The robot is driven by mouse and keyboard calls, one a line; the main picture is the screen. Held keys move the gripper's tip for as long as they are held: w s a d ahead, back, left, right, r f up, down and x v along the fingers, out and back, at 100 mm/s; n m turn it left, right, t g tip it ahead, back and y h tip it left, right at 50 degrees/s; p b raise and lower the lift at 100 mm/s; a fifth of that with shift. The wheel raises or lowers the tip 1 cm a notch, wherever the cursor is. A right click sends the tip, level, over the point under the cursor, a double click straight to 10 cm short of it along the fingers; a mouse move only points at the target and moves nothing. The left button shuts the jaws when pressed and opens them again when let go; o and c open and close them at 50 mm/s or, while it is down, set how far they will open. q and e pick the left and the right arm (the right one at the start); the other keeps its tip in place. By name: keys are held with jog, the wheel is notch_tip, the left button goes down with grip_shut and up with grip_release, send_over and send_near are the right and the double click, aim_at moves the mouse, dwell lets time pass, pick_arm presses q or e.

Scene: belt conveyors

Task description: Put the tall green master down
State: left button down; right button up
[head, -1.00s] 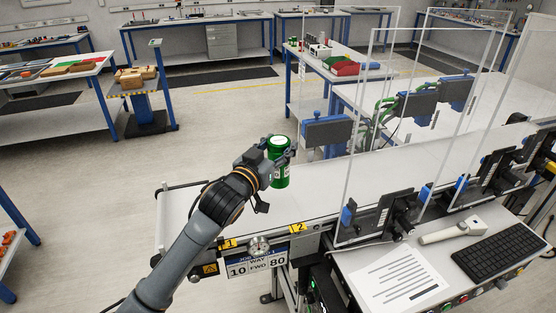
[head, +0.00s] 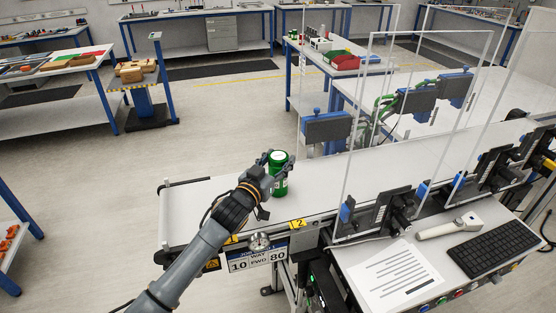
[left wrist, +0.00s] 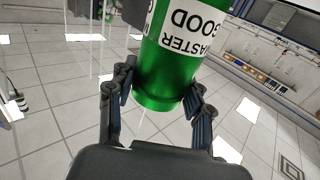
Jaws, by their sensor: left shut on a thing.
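The tall green master (head: 280,186) is a green cylinder with a white label, upright over the near left part of the white conveyor belt. My left gripper (head: 274,162) is shut on it, with the fingers at its sides. In the left wrist view the green master (left wrist: 165,75) sits between the fingers (left wrist: 165,98), its label reading "MASTER GOOD" upside down. Its bottom is low at the belt; I cannot tell if it touches. My right gripper is not in view.
The belt (head: 205,200) is clear left of the master. A clear guard panel (head: 365,130) stands to the right. A barcode scanner (head: 450,227), a keyboard (head: 495,248) and a printed sheet (head: 398,277) lie on the front right desk. A number sign (head: 257,259) hangs below the belt's edge.

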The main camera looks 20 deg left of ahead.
pick_arm(q)
jog(key=c, duration=0.6)
grip_release()
jog(key=shift+f, duration=0.1)
jog(key=shift+r, duration=0.2)
jog(key=shift+s+f, duration=0.15)
jog(key=shift+s, duration=0.1)
jog(key=s+b, duration=0.1)
jog(key=s, duration=0.2)
jog(key=s+a, duration=0.1)
jog(key=s, duration=0.3)
jog(key=s+a+b, duration=0.1)
jog(key=s, duration=0.3)
jog(key=shift+s+a+b, duration=0.15)
jog(key=shift+b, duration=0.15)
